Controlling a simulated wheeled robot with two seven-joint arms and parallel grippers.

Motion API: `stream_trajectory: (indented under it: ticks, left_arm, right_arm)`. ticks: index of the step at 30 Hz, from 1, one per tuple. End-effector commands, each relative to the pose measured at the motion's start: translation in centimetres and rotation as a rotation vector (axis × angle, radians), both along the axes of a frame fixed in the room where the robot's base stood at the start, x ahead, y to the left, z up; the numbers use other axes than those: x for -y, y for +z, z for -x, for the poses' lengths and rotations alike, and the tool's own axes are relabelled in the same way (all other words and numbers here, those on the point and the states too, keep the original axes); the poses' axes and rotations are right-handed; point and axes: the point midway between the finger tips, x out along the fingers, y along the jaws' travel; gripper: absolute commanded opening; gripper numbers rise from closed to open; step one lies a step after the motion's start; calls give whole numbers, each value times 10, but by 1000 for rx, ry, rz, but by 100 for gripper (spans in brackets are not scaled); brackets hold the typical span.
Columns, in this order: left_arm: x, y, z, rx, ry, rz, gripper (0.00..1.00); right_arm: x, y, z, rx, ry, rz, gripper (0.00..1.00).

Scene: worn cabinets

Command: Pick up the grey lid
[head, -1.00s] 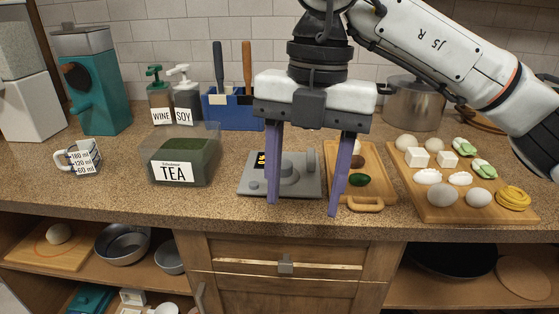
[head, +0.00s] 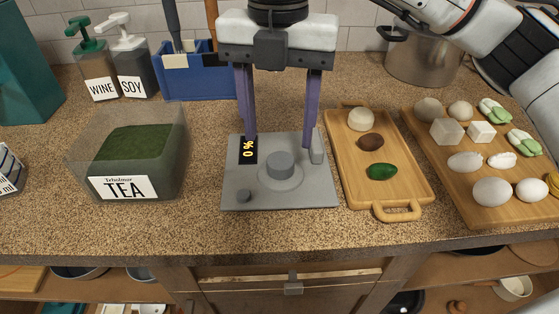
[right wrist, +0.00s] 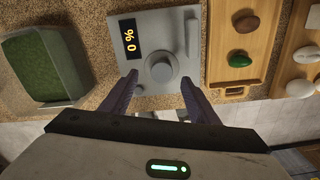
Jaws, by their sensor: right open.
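The grey lid (head: 240,185) is a flat square plate lying on the counter, with a round knob in its middle and a black display reading 0 %. It also shows in the right wrist view (right wrist: 176,35). My right gripper (head: 279,140) is open and empty, its purple fingers pointing down over the lid. In the right wrist view its fingertips (right wrist: 159,78) lie on either side of the knob, apart from it. I cannot tell how high they are above the plate. My left gripper is not in view.
An open clear TEA container (head: 165,165) stands left of the lid. A small wooden board (head: 350,180) with food lies close on the right, and a larger board (head: 460,205) beyond. A blue holder (head: 205,83) and the wine and soy bottles stand behind. Bare counter lies in front.

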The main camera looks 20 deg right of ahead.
Motion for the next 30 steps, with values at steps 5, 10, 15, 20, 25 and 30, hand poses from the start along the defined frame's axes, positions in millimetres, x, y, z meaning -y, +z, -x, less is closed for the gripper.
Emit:
stream_trajectory:
  ticks: [5, 10, 15, 20, 25, 30]
  left_arm:
    - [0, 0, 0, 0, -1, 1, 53]
    - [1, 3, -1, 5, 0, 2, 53]
    - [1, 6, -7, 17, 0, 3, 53]
    - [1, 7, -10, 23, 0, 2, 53]
    - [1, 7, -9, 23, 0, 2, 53]
    - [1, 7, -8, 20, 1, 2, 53]
  right_arm:
    - [1, -14, 1, -1, -1, 1, 55]
    - [2, -36, 6, -2, 0, 1, 55]
    - [2, -58, 6, 1, 0, -1, 55]
    - [2, -59, 6, 1, 0, -1, 55]
    - [2, -59, 6, 1, 0, -1, 36]
    - [2, -59, 6, 1, 0, -1, 10]
